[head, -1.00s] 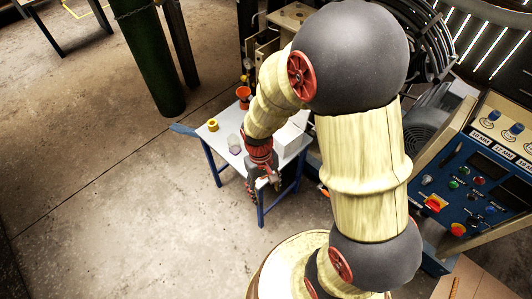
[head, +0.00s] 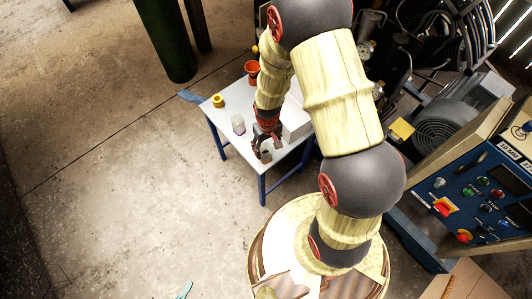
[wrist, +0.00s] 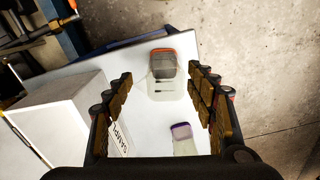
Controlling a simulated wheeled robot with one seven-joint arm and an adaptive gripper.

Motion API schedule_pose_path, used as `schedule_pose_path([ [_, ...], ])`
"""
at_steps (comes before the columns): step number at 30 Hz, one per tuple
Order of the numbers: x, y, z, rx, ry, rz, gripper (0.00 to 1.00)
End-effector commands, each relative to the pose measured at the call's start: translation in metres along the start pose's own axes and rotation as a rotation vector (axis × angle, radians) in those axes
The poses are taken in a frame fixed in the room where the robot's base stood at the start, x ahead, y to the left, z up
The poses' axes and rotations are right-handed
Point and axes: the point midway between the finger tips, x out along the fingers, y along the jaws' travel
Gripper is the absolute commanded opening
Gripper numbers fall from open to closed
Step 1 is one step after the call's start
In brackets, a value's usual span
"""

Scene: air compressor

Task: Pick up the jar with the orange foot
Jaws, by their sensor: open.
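The jar with the orange foot (wrist: 163,68) shows in the wrist view on the white table, ahead of my gripper (wrist: 160,78). It is a clear jar with a grey part inside, and its orange end points to the picture's top. It appears between my two fingertips in the picture. My gripper is open, and nothing is visibly held. In the head view, my gripper (head: 265,147) is over the table's near edge, and the jar there is hard to make out. A second clear jar with a purple end (wrist: 182,132) is nearer in the wrist view, and also in the head view (head: 238,124).
A white box (wrist: 62,112) with a printed label stands left of my gripper in the wrist view. The table (head: 226,123) also holds a yellow ring (head: 218,101) and an orange-red cup (head: 252,68). The compressor's blue control panel (head: 465,190) stands right. Floor left is clear.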

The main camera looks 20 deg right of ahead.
Motion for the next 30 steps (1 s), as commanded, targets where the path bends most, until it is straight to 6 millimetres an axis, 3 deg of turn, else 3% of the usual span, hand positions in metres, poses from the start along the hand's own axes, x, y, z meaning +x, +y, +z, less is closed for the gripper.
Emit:
schedule_pose_path([
  [16,0.063,-0.006,0.001,0.001,0.0,0.0,0.56],
  [24,0.064,-0.006,0.001,0.001,0.001,0.0,0.56],
  [30,0.064,-0.006,0.001,0.0,0.001,0.0,0.44],
])
